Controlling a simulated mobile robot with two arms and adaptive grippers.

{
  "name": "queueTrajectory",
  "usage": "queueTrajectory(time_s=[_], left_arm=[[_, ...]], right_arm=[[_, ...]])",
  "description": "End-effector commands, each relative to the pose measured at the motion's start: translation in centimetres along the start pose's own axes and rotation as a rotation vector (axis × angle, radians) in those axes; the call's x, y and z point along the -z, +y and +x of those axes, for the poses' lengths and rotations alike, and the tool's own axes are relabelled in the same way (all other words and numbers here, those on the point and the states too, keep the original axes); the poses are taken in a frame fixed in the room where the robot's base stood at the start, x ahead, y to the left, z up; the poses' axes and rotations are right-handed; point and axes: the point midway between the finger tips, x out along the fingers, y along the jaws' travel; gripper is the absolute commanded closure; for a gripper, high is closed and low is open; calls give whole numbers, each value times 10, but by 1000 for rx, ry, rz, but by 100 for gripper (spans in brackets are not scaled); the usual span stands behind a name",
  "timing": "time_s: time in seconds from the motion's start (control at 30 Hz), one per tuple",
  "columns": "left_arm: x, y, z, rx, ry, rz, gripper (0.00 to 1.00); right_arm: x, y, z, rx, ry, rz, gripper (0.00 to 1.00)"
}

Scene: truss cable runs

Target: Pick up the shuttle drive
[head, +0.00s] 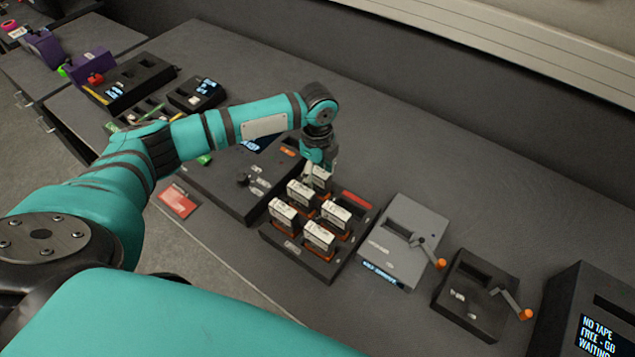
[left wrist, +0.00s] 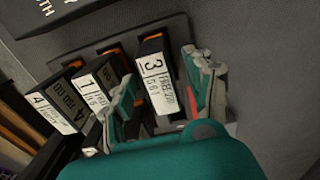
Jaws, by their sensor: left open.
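Several upright drives with white labels stand in a dark tray (head: 325,274). My left gripper (head: 318,163) is at the tray's far end, above the rearmost drive (head: 319,179). In the left wrist view the open fingers of this gripper (left wrist: 166,78) stand on either side of a drive labelled 3 (left wrist: 154,66). The drive still sits in the tray, and I cannot tell whether a finger touches it. Drives labelled 1 (left wrist: 93,90) and 4 (left wrist: 58,108) stand to its left. No label clearly reads as the shuttle drive. My right gripper is out of view.
A grey unit (head: 405,228) and a dark unit (head: 468,290), each with an orange-knobbed lever, stand right of the tray. A black box with a screen (head: 597,335) is at the far right. A red card (head: 177,200) lies near the front edge. The table behind is clear.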

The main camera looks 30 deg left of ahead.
Motion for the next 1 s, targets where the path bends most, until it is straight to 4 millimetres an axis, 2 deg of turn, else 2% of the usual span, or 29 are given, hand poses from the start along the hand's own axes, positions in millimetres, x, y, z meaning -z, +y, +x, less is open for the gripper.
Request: queueTrajectory(time_s=[0.17,0.2,0.6,1.0], left_arm=[[0,0,0,1,0,1,46],[0,0,0,1,1,1,49],[0,0,0,1,1,1,100],[0,-1,-1,3,1,1,100]], right_arm=[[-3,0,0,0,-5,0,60],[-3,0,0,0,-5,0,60],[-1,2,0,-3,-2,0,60],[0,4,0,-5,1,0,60]])
